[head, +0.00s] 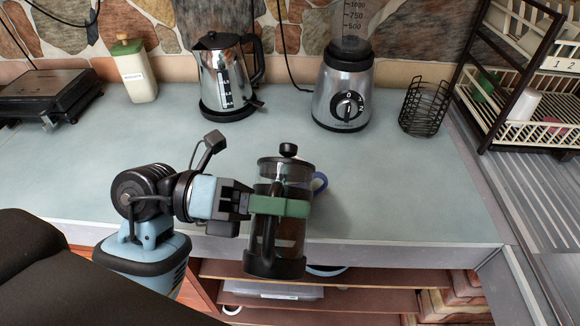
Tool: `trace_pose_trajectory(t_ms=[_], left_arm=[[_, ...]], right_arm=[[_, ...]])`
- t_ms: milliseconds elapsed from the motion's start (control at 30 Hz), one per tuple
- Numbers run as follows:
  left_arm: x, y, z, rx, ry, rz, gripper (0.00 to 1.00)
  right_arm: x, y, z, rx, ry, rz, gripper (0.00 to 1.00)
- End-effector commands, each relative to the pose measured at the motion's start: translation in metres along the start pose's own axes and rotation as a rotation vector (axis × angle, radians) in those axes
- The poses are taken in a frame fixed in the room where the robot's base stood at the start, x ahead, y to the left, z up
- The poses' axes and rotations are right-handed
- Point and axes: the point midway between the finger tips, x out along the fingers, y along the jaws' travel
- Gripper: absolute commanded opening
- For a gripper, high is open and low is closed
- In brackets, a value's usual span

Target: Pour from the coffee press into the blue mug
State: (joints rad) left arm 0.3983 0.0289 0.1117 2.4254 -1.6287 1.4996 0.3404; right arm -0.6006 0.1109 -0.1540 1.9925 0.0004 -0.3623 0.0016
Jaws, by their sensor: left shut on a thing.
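The coffee press (289,236) is a dark glass cylinder with a black lid, knob and handle. My left gripper (278,206), with green fingers, is shut on it and holds it upright near the counter's front edge. The press's base shows in front of the edge, over the open shelves. The blue mug (320,182) is mostly hidden behind the press; only its blue handle and a bit of pale rim show at the right. My right gripper is not in view.
A steel kettle (223,75), a blender (343,95) and a black wire basket (424,108) stand along the back of the counter (420,200). A green-lidded canister (135,70) and a grill (45,95) are at the left, a dish rack (535,132) at the right.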

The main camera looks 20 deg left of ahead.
Motion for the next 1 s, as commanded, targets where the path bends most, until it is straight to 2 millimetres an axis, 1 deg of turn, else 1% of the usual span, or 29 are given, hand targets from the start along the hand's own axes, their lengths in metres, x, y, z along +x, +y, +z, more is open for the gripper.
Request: trace_pose_trajectory(t_ms=[33, 433, 1000], left_arm=[[0.0, -0.003, 0.002, -0.001, -0.003, -0.004, 0.0], [0.0, -0.006, 0.009, -0.048, -0.002, -0.003, 0.0], [0.0, -0.009, 0.017, -0.112, -0.002, -0.003, 0.0]], right_arm=[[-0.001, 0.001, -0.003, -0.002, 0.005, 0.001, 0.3], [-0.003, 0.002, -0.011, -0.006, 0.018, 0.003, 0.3], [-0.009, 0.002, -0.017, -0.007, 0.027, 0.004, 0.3]])
